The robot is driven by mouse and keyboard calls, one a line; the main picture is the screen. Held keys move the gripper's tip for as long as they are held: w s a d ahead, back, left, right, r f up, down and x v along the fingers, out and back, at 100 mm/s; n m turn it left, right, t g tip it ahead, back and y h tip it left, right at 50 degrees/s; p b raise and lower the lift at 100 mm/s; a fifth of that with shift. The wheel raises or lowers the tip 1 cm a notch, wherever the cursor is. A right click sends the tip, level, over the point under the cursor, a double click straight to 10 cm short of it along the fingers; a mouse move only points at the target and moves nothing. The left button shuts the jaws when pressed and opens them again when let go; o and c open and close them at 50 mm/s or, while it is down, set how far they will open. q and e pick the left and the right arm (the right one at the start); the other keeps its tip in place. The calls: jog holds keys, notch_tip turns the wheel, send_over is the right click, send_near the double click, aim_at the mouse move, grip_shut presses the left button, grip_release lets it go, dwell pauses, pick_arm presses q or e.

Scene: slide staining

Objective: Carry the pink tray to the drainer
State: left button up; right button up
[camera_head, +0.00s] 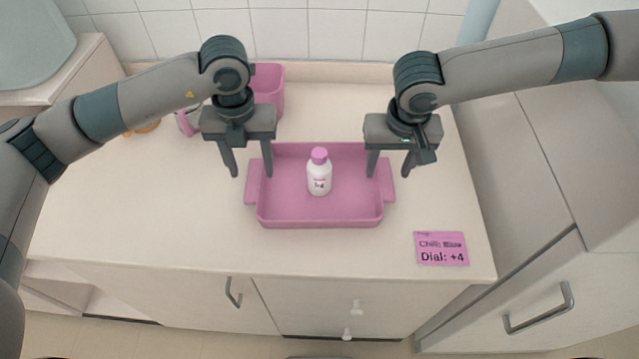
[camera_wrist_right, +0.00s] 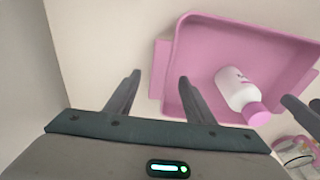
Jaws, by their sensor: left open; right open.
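The pink tray (camera_head: 285,212) lies on the counter with a handle tab at each side. A white bottle with a pink cap (camera_head: 319,178) stands in it; the bottle also shows in the right wrist view (camera_wrist_right: 238,88). My left gripper (camera_head: 252,176) is open above the tray's left side, with one finger outside the tray and the other near its left wall. My right gripper (camera_head: 389,176) is open at the right side, near the right handle. In the right wrist view its fingers (camera_wrist_right: 155,78) are apart and empty beside the tray (camera_wrist_right: 190,35). I cannot make out the drainer.
A pink container (camera_head: 269,84) stands at the back, behind my left gripper. A pink-and-clear item (camera_head: 188,122) is partly hidden by my left arm. A pink card reading "Dial: +4" (camera_head: 442,248) lies at the front right. The counter's left front is clear.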

pick_arm(q)
jog(key=shift+f, duration=1.45)
pick_arm(e)
jog(key=shift+w+f, duration=0.2)
jog(key=shift+f, duration=1.25)
pick_arm(q)
jog(key=shift+c, duration=0.7)
pick_arm(e)
jog(key=shift+c, duration=0.7)
pick_arm(q)
grip_shut()
pick_arm(e)
grip_shut()
